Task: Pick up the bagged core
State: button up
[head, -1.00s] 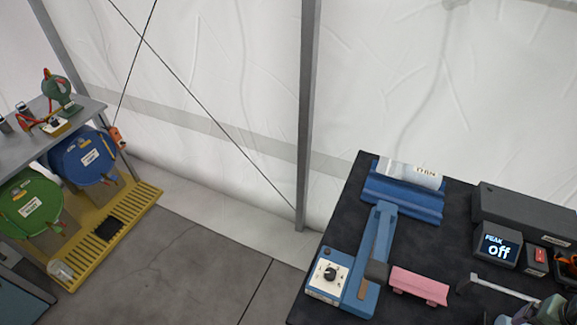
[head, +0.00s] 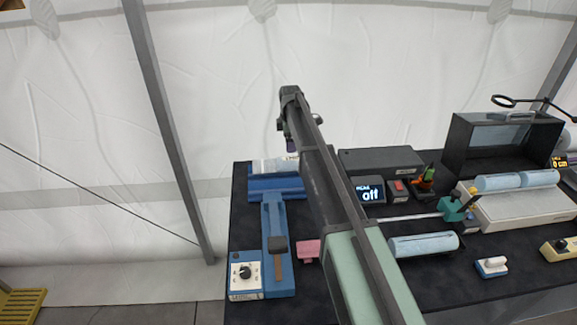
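A pale, clear-wrapped cylinder (head: 266,165), which looks like the bagged core, lies on the blue cradle (head: 272,184) at the back left of the dark table. Its right part is hidden behind my arm, and its label is not readable now. My gripper (head: 291,146) hangs at the far end of my arm, near the right end of the cylinder in the picture. Its fingers are small and partly hidden, so I cannot tell whether they are open or touch the cylinder.
The blue heat-sealer-like device (head: 274,240) stands in front of the cradle, with a pink block (head: 307,251) beside it. A dark box (head: 380,161), a display reading "off" (head: 370,190) and pale blue cylinders (head: 425,245) lie right of my arm.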

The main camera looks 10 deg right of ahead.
aim_at(290, 158)
jog(key=shift+s+f, duration=0.15)
notch_tip(290, 158, down, 11)
jog(key=b, duration=1.1)
jog(key=shift+s, duration=0.1)
jog(key=shift+r, duration=0.3)
jog(key=c, duration=1.2)
